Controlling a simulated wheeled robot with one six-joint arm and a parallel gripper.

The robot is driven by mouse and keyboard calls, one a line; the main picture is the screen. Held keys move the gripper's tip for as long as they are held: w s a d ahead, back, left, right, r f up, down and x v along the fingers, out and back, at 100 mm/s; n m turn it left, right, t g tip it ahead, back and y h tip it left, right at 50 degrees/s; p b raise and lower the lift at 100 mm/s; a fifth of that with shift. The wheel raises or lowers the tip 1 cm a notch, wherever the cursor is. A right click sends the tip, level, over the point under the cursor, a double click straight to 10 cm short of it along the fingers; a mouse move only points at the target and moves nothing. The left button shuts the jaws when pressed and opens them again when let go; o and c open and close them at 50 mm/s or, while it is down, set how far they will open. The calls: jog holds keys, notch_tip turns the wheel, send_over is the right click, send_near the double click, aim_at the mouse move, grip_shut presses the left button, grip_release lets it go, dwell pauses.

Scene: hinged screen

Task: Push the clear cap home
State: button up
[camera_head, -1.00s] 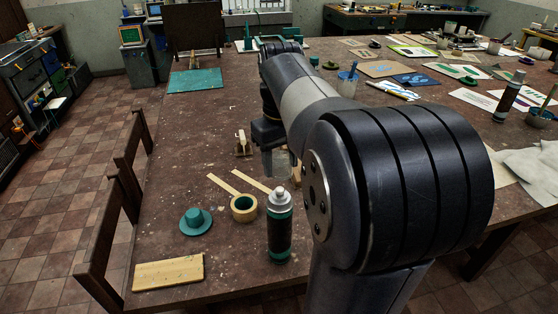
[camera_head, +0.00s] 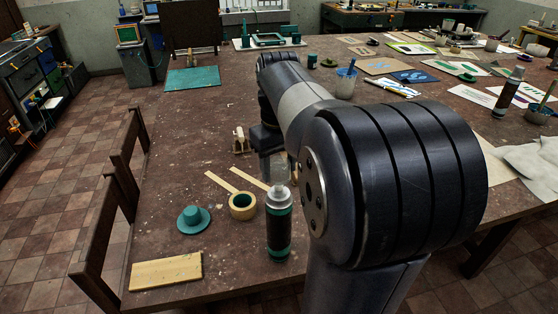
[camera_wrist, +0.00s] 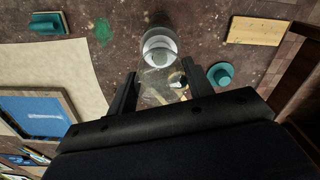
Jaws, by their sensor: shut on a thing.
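The clear cap (camera_head: 279,170) is a see-through cup that shows just above the spray can in the head view. It also shows between my fingers in the wrist view (camera_wrist: 158,78). My gripper (camera_wrist: 160,88) is shut on it, one dark finger on each side. The spray can (camera_head: 279,228) stands upright on the table, black and teal with a grey shoulder and pale nozzle. In the wrist view the can's light top (camera_wrist: 160,42) lies just beyond the cap and partly overlaps it. I cannot tell whether cap and can touch. My arm hides part of the gripper in the head view.
A tape roll (camera_head: 242,206), a teal hat-shaped piece (camera_head: 194,219) and a wooden block (camera_head: 166,271) lie left of the can. Two thin strips lie behind the tape. A small wooden item (camera_head: 240,142) stands farther back. The table's left part is mostly clear.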

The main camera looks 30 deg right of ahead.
aim_at(279, 182)
jog(key=shift+f, duration=0.75)
jog(key=shift+r, duration=0.1)
jog(key=shift+p, duration=0.3)
jog(key=shift+f, duration=0.25)
jog(key=shift+f+b, duration=1.05)
jog(key=shift+f, duration=0.45)
jog(key=shift+f, duration=0.1)
jog(key=o, duration=1)
jog(key=shift+o, duration=0.2)
